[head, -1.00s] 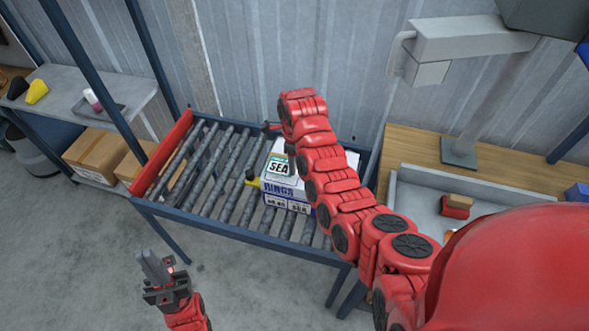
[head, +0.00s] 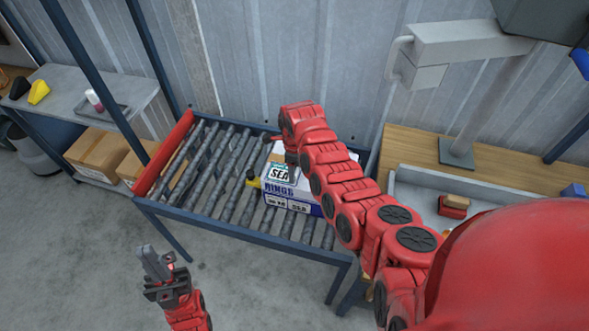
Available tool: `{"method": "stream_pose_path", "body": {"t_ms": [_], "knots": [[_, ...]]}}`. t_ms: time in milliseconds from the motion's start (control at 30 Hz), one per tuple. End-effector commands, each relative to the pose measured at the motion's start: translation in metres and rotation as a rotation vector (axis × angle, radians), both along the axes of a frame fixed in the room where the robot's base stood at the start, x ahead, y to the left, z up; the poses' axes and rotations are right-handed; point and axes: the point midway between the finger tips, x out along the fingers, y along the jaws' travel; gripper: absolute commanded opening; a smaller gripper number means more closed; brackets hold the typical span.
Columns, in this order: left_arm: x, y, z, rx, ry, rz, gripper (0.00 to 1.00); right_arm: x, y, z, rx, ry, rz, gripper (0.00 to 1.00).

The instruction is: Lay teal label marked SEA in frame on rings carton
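The rings carton (head: 312,207), white with blue print, sits on the roller conveyor. The teal-edged label marked SEA (head: 282,173) shows over the front left of the carton's top. I cannot tell whether it lies flat there or is just above it. The frame is not clearly seen. My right gripper (head: 291,158) points down at the label's upper right edge, partly hidden by its own arm. Its grip on the label cannot be made out. My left gripper (head: 152,264) is apart from the carton, over the floor at the lower left, with its finger gap unclear.
The roller conveyor (head: 225,176) has a blue rim and red end plate. A small black and yellow object (head: 252,179) is beside the carton's left side. A shelf with brown boxes (head: 98,153) stands left, a wooden bench (head: 420,147) right. Rollers left of the carton are mostly clear.

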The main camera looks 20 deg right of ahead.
Motion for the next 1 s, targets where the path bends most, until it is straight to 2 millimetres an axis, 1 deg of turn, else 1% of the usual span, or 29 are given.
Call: {"method": "stream_pose_path", "body": {"t_ms": [33,67,100,333,433,500,567,767,867,900,933,1000], "knots": [[0.000,0.000,0.000,0.000,0.000,0.000,0.00,0.000,0.000,0.001,0.000,0.000,0.000,0.71],[0.000,0.000,0.000,0.000,0.000,0.000,0.00,0.000,0.000,0.001,0.000,0.000,0.000,0.76],[0.000,0.000,0.001,0.000,0.000,0.000,0.00,0.000,0.000,0.001,0.000,0.000,0.000,0.77],[0.000,0.000,0.001,0.000,0.000,0.000,0.00,0.000,0.000,0.001,-0.001,-0.001,0.000,0.77],[0.000,0.000,0.006,0.000,0.000,0.000,0.00,0.000,0.000,0.006,-0.001,-0.001,0.000,0.77],[0.000,0.000,0.001,0.000,0.000,0.000,0.00,0.001,0.000,0.006,0.000,-0.004,0.000,0.77],[0.000,0.000,-0.001,0.000,0.000,0.000,0.00,0.003,0.000,0.011,0.000,-0.009,0.000,0.77],[0.000,0.000,-0.013,0.000,0.000,0.000,0.00,0.003,0.000,0.036,0.000,-0.009,-0.001,0.77],[0.000,0.000,-0.023,0.000,0.000,0.000,0.00,0.003,0.000,0.057,0.001,-0.011,0.000,0.77],[0.000,0.000,-0.023,0.000,0.000,0.000,0.00,0.002,0.000,0.068,0.002,-0.008,-0.001,0.77],[0.000,0.000,-0.017,0.000,0.000,0.000,0.00,0.002,-0.001,0.080,0.001,-0.008,-0.003,0.77],[0.000,0.000,-0.014,0.000,-0.001,0.000,0.00,0.002,-0.001,0.096,0.002,-0.008,-0.002,0.77]]}}
